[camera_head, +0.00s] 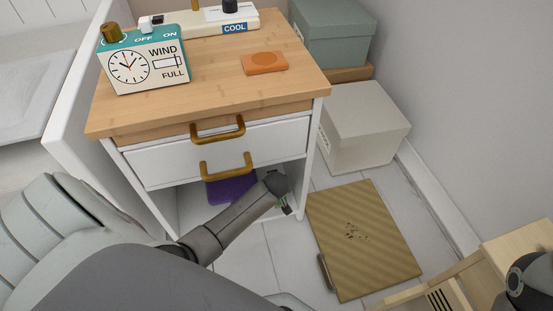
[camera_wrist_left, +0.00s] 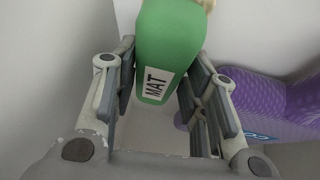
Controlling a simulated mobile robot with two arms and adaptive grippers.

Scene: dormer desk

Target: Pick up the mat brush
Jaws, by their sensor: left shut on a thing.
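The mat brush (camera_wrist_left: 165,60) shows in the left wrist view as a green body with a white "MAT" label, with a pale part at its top edge. My left gripper (camera_head: 284,204) is shut on it, one finger on each side. In the head view this gripper is at the right side of the open space under the cabinet's drawers. My right gripper's fingers are not in view.
A purple item (camera_head: 231,188) lies inside the open space, close beside the left gripper. Drawer handles (camera_head: 226,167) jut out above my arm. A tan mat (camera_head: 362,240) with dark specks lies on the floor to the right. A wooden crate (camera_head: 465,275) stands at lower right.

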